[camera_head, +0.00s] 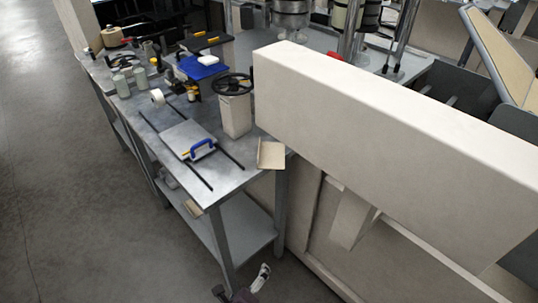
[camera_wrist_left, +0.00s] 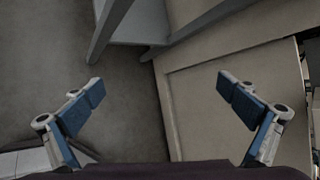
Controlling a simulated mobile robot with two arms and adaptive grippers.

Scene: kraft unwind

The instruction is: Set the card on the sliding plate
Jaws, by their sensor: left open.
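The sliding plate (camera_head: 182,136) is a flat grey plate with a blue handle (camera_head: 203,148), lying across two dark rails on the metal table. A tan, bent sheet-like piece (camera_head: 271,155) sits at the table's near right corner; it may be the card, but I cannot tell for sure. My left gripper (camera_head: 241,283) is low at the bottom edge of the head view, below the table top and apart from both. In the left wrist view its fingers (camera_wrist_left: 162,90) are spread wide with nothing between them. My right gripper is not in view.
A large beige beam (camera_head: 390,130) juts out right of the table (camera_head: 228,181). A beige post with a black handwheel (camera_head: 234,85) stands behind the plate. A white tape roll (camera_head: 157,97), bottles and a blue-topped device (camera_head: 200,67) stand farther back. Floor at left is clear.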

